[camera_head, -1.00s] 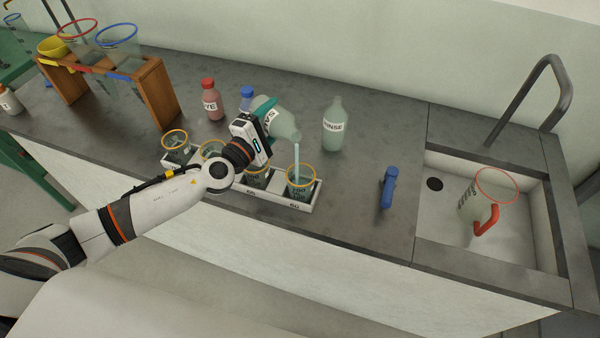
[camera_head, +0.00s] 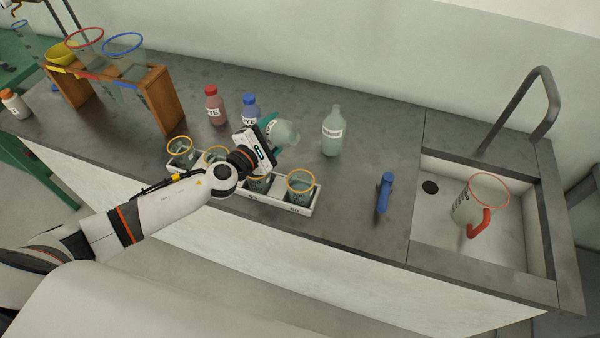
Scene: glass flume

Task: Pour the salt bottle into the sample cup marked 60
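The salt bottle (camera_head: 285,133), pale green and translucent, is tilted in my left gripper (camera_head: 268,135), above the back of the cup rack. Its label is mostly hidden by the gripper and the viewing angle. My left gripper is shut on it. The orange-rimmed sample cup (camera_head: 301,187) at the right end of the rack is the one marked 60 by its front label, which is blurred now. The bottle is up and left of this cup in the picture, and no stream shows. My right gripper is not in view.
The white rack (camera_head: 270,201) holds several cups, partly hidden by my arm. A rinse bottle (camera_head: 332,131), a red dye bottle (camera_head: 215,106) and a blue-capped bottle (camera_head: 249,105) stand behind. A blue object (camera_head: 384,192) lies right, before the sink with a red-handled jug (camera_head: 478,202).

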